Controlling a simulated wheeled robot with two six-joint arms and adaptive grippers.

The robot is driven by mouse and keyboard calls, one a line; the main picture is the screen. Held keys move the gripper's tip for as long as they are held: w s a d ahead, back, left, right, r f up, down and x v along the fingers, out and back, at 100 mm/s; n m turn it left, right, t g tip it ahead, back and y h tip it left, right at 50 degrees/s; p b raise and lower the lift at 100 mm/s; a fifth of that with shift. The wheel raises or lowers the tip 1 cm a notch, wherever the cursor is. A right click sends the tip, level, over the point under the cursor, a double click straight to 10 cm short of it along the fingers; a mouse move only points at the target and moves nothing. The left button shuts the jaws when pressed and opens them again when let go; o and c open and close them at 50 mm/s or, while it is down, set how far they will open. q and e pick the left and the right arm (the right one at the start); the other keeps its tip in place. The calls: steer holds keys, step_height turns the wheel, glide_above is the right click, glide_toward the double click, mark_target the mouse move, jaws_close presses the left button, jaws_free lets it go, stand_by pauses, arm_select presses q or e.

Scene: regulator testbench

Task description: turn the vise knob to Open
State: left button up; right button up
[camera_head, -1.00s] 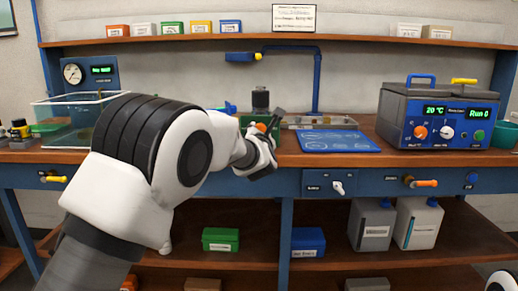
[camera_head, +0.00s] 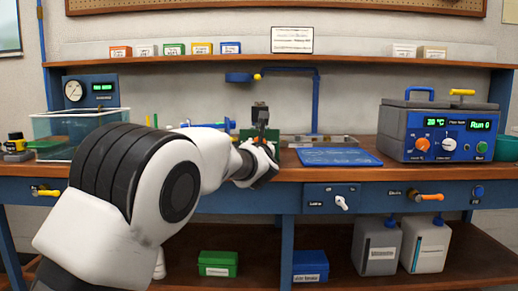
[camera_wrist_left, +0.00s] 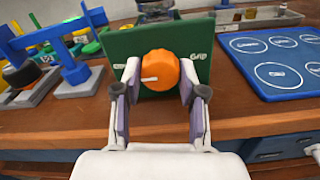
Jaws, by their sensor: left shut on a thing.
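The vise knob (camera_wrist_left: 160,70) is a round orange knob on the front of a green vise body (camera_wrist_left: 200,45). In the left wrist view its white pointer mark lies roughly horizontal and points left. A "Grip" label shows right of the knob; the label to its left is partly covered by a finger. My left gripper (camera_wrist_left: 162,88) has one finger on each side of the knob and is shut on it. In the head view my left gripper (camera_head: 263,132) is at the vise, hiding most of it. My right gripper is not in view.
A blue mat (camera_head: 338,157) lies right of the vise, with a metal tray (camera_head: 320,140) behind it. Blue stands (camera_wrist_left: 70,65) are close on the left. A grey control box (camera_head: 438,130) stands farther right. A clear tank (camera_head: 70,128) is at left.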

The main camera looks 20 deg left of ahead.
arm_select(q)
steer(key=o, duration=1.1)
steer(key=shift+o, duration=0.2)
steer(key=v, duration=1.2)
steer(key=shift+f, duration=0.1)
